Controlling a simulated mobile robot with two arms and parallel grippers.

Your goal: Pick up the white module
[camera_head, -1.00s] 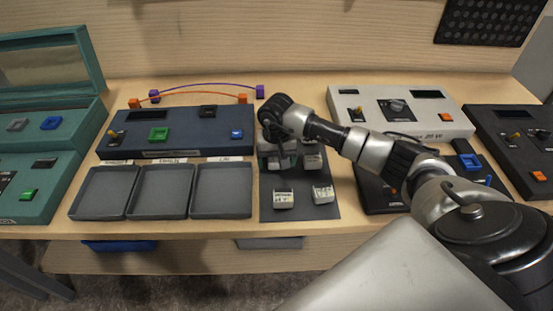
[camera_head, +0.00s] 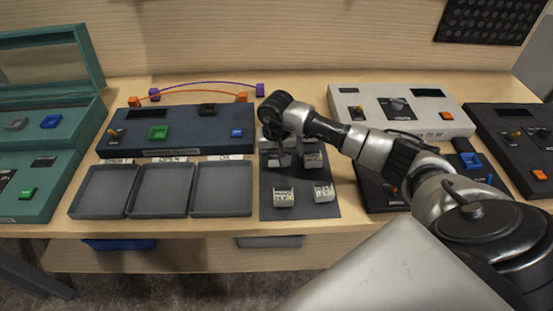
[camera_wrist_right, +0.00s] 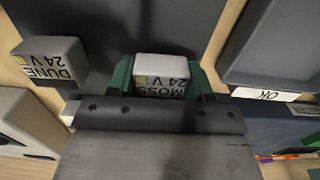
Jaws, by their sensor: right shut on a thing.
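Several pale white modules with printed labels stand on a dark mat (camera_head: 303,212) in the head view. My right gripper (camera_head: 281,160) is over the back left of this mat, pointing down. In the right wrist view it is shut on a white module marked MOSS 24V (camera_wrist_right: 165,68), with green finger pads at its sides. I cannot tell whether this module touches the mat. A second white module, marked DUNE 24V (camera_wrist_right: 48,62), stands beside it, apart from the fingers. Two more, a front left module (camera_head: 284,198) and a front right module (camera_head: 323,192), stand nearer the front edge. My left gripper is out of view.
Three empty grey trays, the nearest being the right tray (camera_head: 222,190), lie left of the mat. A dark blue console (camera_head: 180,135) is behind them. A pale console (camera_head: 430,118) stands at the back right. A teal console (camera_head: 45,165) is at far left.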

